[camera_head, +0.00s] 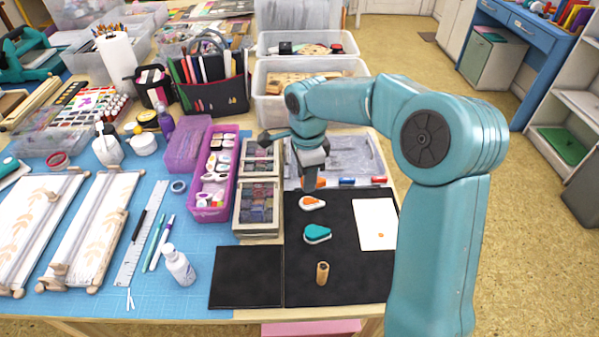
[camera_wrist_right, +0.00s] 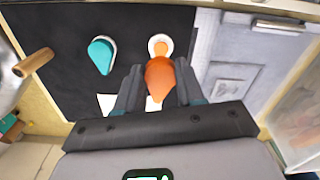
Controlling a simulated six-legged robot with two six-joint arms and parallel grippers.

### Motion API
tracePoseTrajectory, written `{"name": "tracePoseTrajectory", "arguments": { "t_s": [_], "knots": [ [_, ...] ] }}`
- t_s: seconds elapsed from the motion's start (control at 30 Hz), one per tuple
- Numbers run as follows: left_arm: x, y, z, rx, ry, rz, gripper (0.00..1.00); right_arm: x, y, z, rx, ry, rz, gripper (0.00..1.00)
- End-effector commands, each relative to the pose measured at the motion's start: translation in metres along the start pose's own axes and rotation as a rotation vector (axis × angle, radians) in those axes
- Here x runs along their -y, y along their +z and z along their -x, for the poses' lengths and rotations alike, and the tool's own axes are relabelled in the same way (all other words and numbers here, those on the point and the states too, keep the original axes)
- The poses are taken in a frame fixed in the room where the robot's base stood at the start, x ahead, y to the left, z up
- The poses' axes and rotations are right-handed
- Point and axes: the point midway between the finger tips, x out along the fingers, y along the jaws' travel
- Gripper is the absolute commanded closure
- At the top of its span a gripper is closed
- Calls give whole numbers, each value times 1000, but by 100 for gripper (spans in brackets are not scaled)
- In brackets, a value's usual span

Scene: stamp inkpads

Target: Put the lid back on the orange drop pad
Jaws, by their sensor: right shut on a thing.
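The orange drop pad (camera_head: 312,202) lies on the black mat (camera_head: 300,262), its orange ink face showing in a white drop-shaped base. It also shows in the right wrist view (camera_wrist_right: 159,44), just beyond the fingertips. My right gripper (camera_head: 311,183) is shut on the orange lid (camera_wrist_right: 159,78), a drop-shaped cap held between the two fingers. In the head view only a bit of the lid (camera_head: 321,183) shows beside the fingers. The lid appears close behind the pad and apart from it; its height is hard to tell. My left gripper is not in view.
A teal drop pad (camera_head: 317,234) and a wooden stamp (camera_head: 322,272) stand in front on the mat. A white card (camera_head: 375,219) lies to the right. A grey tray (camera_head: 372,163) lies behind. Wooden boxes (camera_head: 258,222) and a purple bin (camera_head: 209,212) stand left.

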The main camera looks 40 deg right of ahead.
Motion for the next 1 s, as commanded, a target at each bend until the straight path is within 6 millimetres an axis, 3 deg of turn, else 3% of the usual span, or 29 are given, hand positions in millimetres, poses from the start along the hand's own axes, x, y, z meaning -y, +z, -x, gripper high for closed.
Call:
{"name": "tracePoseTrajectory", "arguments": {
  "t_s": [0.37,0.8,1.0],
  "knots": [
    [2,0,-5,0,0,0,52,0,0,-7,0,1,-1,95],
    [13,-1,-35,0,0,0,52,0,1,-48,0,1,-1,95],
    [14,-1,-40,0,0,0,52,0,1,-56,0,0,-1,95]
  ]
}}
